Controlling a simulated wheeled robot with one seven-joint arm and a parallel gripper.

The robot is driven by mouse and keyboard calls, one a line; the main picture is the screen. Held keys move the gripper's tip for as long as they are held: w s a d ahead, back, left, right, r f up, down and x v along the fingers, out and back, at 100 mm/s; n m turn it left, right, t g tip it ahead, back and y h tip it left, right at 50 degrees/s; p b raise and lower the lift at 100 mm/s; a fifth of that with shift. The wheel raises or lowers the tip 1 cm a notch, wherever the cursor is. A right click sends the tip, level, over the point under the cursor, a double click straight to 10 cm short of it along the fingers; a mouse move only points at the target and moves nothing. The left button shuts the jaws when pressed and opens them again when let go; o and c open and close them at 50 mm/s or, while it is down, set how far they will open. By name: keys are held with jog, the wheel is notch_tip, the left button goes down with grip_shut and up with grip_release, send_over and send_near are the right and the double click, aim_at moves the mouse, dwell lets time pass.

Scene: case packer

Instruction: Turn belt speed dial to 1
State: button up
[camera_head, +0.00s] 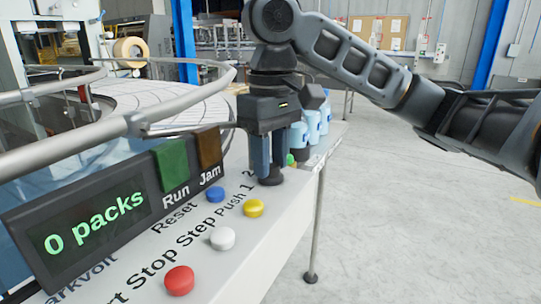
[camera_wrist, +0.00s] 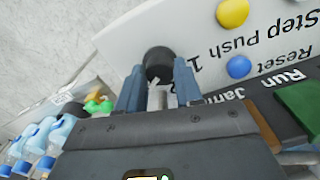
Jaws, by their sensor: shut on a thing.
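The belt speed dial (camera_head: 268,180) is a black round knob on the white control panel (camera_head: 262,231), at the far end of the row of buttons. My gripper (camera_head: 267,170) points down at it with its blue-grey fingers on either side. In the wrist view the black dial (camera_wrist: 159,63) sits between the fingertips of my gripper (camera_wrist: 159,85), which are shut on it. Printed digits, a "1" and part of a "2", show near the dial in the head view. The gripper hides part of the scale, and I cannot tell where the dial points.
Yellow (camera_head: 254,208), blue (camera_head: 215,194), white (camera_head: 222,238) and red (camera_head: 179,280) buttons stand near the dial. The display (camera_head: 95,222) reads "0 packs", with Run and Jam lamps beside it. Blue-white bottles (camera_head: 314,125) stand behind my gripper. Open floor lies right.

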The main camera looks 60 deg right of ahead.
jog(key=c, duration=0.4)
jog(key=shift+n, duration=0.3)
jog(key=shift+r+n+p, duration=0.1)
jog(key=shift+n+p, duration=0.7)
jog(key=shift+n, duration=0.2)
jog(key=n+p, duration=0.1)
jog(key=n, duration=0.1)
jog(key=shift+n, duration=0.3)
jog(key=n+p, duration=0.1)
jog(key=n, duration=1.1)
jog(key=shift+n, duration=0.4)
jog(key=n, duration=0.5)
jog(key=shift+n+b, duration=0.3)
jog(key=shift+n, duration=0.1)
